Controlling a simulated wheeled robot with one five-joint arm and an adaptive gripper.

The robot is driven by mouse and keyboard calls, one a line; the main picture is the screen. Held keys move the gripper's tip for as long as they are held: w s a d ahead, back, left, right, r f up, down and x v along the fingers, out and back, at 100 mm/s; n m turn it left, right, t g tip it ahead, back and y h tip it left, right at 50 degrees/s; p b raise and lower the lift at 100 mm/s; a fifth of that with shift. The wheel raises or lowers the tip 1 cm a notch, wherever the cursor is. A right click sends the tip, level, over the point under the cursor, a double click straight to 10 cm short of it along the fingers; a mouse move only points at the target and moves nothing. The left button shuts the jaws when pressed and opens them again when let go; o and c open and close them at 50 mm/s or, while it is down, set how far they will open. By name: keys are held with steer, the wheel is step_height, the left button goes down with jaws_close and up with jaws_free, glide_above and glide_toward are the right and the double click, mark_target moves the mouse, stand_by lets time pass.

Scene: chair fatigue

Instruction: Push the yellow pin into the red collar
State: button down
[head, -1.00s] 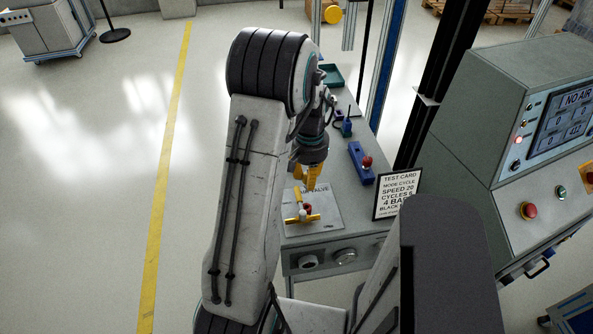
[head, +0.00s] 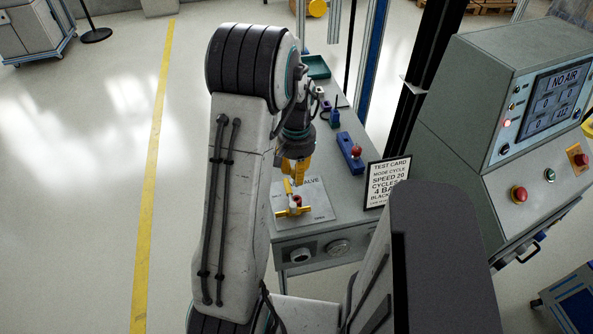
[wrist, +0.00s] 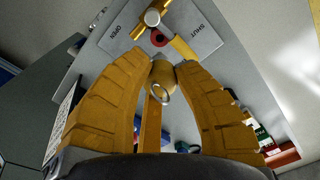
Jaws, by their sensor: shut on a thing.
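My gripper (wrist: 164,66) has its yellow fingers closed on the yellow pin (wrist: 163,76), whose ring end faces the wrist camera. In the head view my gripper (head: 294,171) is above the valve plate (head: 318,205), and the pin cannot be made out there. The red collar (wrist: 158,38) is beyond the fingertips in the wrist view, beside the brass valve body (wrist: 151,17). The collar (head: 297,199) is small in the head view. The pin appears apart from the collar; its far end is hidden.
A yellow bar (wrist: 185,48) lies beside the collar over the plate marked OPEN and SHUT. A blue block with a red knob (head: 355,151) and a test card (head: 387,182) stand to the right on the bench. A control console (head: 520,120) is farther right.

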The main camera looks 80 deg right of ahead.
steer(key=shift+f+b, duration=1.9)
steer(key=shift+f, duration=0.4)
steer(key=shift+f+b, duration=1.65)
steer(key=shift+f, duration=0.15)
stand_by(0.3)
steer(key=c, duration=0.9)
jaws_free()
steer(key=shift+c, duration=0.2)
steer(key=shift+a+r, duration=0.1)
steer(key=shift+r, duration=5.95)
